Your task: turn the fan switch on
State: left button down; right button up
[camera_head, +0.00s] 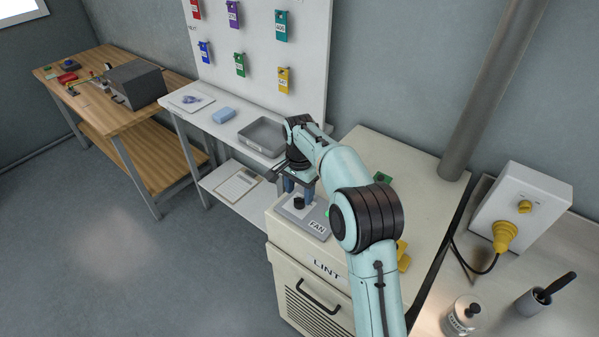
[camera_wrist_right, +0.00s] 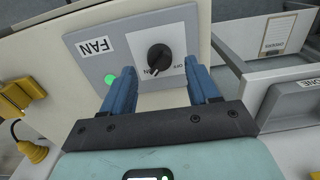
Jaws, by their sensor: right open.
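The fan switch is a round black knob (camera_wrist_right: 160,57) on a grey panel (camera_wrist_right: 138,42) labelled FAN. A green light (camera_wrist_right: 111,80) shows on the panel near the left finger. In the head view the knob (camera_head: 299,202) is on the cream cabinet's top. My right gripper (camera_wrist_right: 161,80) is open, its blue fingers on either side of the knob and apparently not touching it. My left gripper is out of view.
The cream cabinet (camera_head: 400,160) has a LINT drawer with a black handle. A grey tray (camera_head: 262,136) is on the white table to the left. A yellow plug (camera_head: 504,236) with a black cable is on a box at right. A grey pipe (camera_head: 490,90) rises behind.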

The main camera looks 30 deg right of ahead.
aim_at(300, 198)
notch_tip(300, 198, up, 10)
jog(key=shift+r, duration=0.15)
dwell(0.7)
